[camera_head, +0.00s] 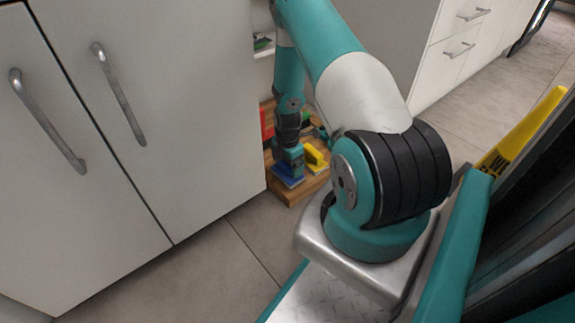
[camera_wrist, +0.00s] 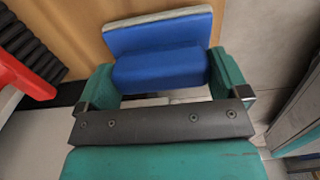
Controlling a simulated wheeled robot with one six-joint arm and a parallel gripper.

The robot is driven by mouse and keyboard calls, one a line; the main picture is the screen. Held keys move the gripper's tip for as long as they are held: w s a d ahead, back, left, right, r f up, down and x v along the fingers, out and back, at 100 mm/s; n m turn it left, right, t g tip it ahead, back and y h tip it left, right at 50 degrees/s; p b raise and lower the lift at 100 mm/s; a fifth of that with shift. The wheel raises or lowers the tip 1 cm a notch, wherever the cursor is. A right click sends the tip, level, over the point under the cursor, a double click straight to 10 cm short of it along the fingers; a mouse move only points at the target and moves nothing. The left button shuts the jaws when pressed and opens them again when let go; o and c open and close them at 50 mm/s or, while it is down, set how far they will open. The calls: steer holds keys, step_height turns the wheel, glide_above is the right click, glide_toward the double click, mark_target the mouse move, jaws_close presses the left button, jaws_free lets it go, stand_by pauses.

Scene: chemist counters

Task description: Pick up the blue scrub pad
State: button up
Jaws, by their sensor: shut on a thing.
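The blue scrub pad (camera_wrist: 158,62) has a raised blue grip block and a pale edge along its far side. In the wrist view it sits between the two teal fingers of my gripper (camera_wrist: 162,88), which is shut on its block. In the head view the blue pad (camera_head: 288,181) shows under my gripper (camera_head: 289,165), at the front of a wooden board (camera_head: 297,196). I cannot tell whether the pad touches the wood.
A yellow object (camera_head: 315,158) stands right of the pad on the wood. A red object (camera_head: 267,122) is behind left; a red and black thing (camera_wrist: 22,72) shows at left in the wrist view. A white cabinet (camera_head: 200,120) stands close on the left. Tiled floor (camera_head: 245,245) lies in front.

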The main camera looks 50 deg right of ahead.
step_height(320, 180, up, 19)
steer(key=p, duration=1)
steer(key=shift+f, duration=0.2)
steer(key=shift+o, duration=1)
